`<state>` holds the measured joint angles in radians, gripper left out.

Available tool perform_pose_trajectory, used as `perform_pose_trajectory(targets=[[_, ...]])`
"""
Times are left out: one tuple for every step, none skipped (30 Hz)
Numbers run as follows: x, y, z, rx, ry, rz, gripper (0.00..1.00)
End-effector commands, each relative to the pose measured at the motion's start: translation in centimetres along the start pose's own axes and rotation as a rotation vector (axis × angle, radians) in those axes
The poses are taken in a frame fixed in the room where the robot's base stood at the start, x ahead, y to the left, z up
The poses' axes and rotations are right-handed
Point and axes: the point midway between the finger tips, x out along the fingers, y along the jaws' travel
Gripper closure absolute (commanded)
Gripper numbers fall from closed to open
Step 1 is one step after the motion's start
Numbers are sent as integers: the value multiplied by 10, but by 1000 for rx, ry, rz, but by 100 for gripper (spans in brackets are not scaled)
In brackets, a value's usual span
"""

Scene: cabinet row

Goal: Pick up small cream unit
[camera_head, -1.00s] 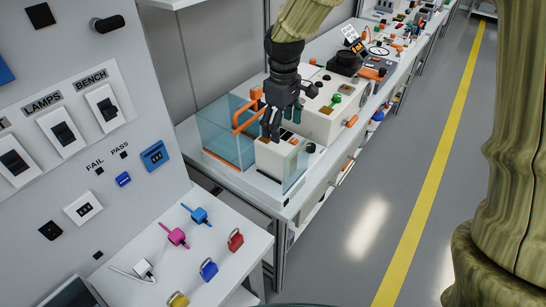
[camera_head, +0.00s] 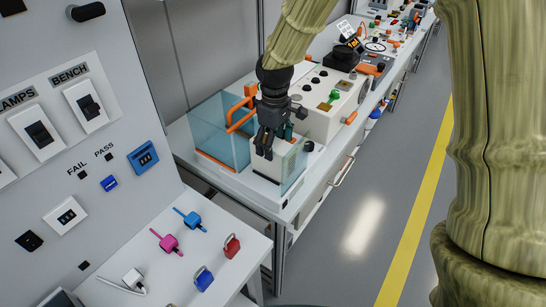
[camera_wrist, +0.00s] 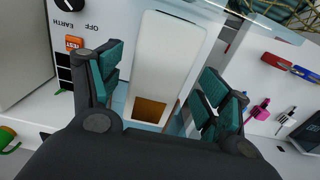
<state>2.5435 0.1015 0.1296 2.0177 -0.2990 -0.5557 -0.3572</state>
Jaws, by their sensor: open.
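The small cream unit (camera_head: 277,163) is a box standing on the bench near its front left end, beside a clear blue-tinted enclosure. My gripper (camera_head: 266,150) is over it, fingers pointing down. In the wrist view the cream unit (camera_wrist: 163,60) shows between the two teal-padded fingers of my gripper (camera_wrist: 160,85). The fingers are open, one on each side, with a gap visible on both sides. A brown square patch shows at the unit's near end. The fingers hide part of the unit in the head view.
The clear enclosure (camera_head: 219,138) with an orange handle (camera_head: 238,117) stands close on the left. A larger cream instrument (camera_head: 325,115) stands behind to the right. A lower white shelf (camera_head: 228,222) holds colored plugs and padlocks. A grey panel with switches (camera_head: 84,100) stands at left.

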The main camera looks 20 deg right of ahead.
Motion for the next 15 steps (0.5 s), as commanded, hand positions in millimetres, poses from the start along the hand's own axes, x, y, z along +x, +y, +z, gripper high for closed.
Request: perform_pose_trajectory(targets=[[2, 0, 0, 0, -1, -1, 23], [4, 0, 0, 0, -2, -1, 23], [8, 1, -1, 1, -3, -1, 23], [11, 1, -1, 1, -3, -1, 23], [14, 1, -2, 1, -3, -1, 23], [18, 1, -3, 1, -3, -2, 23], [22, 2, -4, 1, -3, -2, 23], [25, 2, -5, 1, -3, -1, 23], [29, 2, -6, 1, -4, -1, 23], [33, 2, -6, 1, -4, -2, 23], [37, 2, -6, 1, -4, -1, 23], [40, 2, -6, 1, -3, -1, 23], [43, 2, -6, 1, -3, -1, 23], [45, 2, -6, 1, -3, -1, 23], [48, 2, -6, 1, -3, -1, 23]])
